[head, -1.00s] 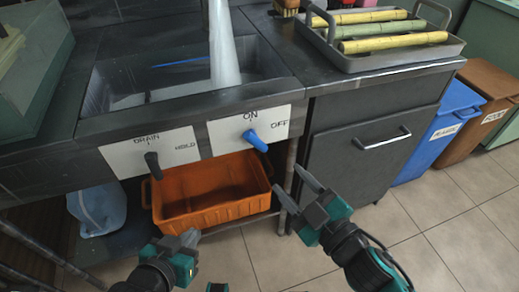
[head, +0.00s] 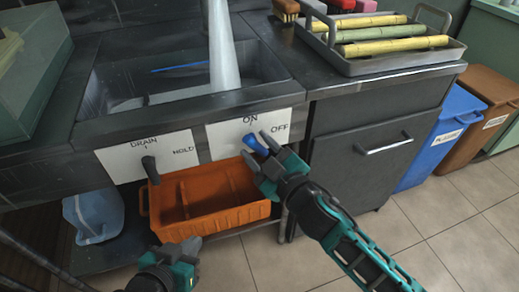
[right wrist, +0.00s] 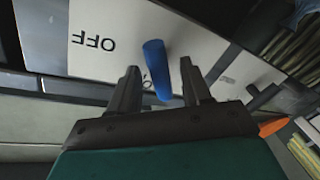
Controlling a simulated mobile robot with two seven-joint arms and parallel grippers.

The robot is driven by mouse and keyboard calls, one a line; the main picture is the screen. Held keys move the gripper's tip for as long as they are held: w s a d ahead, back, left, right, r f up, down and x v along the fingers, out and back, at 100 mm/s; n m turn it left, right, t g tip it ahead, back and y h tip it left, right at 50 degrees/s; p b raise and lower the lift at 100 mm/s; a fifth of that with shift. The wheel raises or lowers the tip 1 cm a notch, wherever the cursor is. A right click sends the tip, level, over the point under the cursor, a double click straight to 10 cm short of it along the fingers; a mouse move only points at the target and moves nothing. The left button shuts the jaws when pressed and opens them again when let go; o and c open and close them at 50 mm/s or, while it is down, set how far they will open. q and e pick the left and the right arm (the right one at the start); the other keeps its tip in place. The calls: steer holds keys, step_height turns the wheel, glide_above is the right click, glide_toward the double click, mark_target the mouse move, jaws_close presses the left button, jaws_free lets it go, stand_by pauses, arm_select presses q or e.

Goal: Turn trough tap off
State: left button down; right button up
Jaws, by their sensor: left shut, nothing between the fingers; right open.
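The trough tap's blue lever (head: 255,144) sits on the white ON/OFF plate (head: 227,141) on the front of the sink. Water streams (head: 222,45) down into the sink trough (head: 259,65). My right gripper (head: 260,150) is open at the lever. In the right wrist view the blue lever (right wrist: 155,68) stands between the two spread fingers of the right gripper (right wrist: 160,86), with gaps at both sides. The OFF label is to the lever's left in that view. My left gripper (head: 191,246) is shut and empty, low in front of the orange crate.
A black drain lever (head: 150,168) is on the DRAIN/HOLD plate to the left. An orange crate (head: 215,218) sits on the shelf below. A cabinet (head: 350,175) stands right of the plate, with a tray (head: 390,62) of cane on top. Blue and brown bins stand at the right.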

steer(key=shift+c, duration=0.5)
jaws_close()
arm_select(q)
steer(key=shift+w+r, duration=0.1)
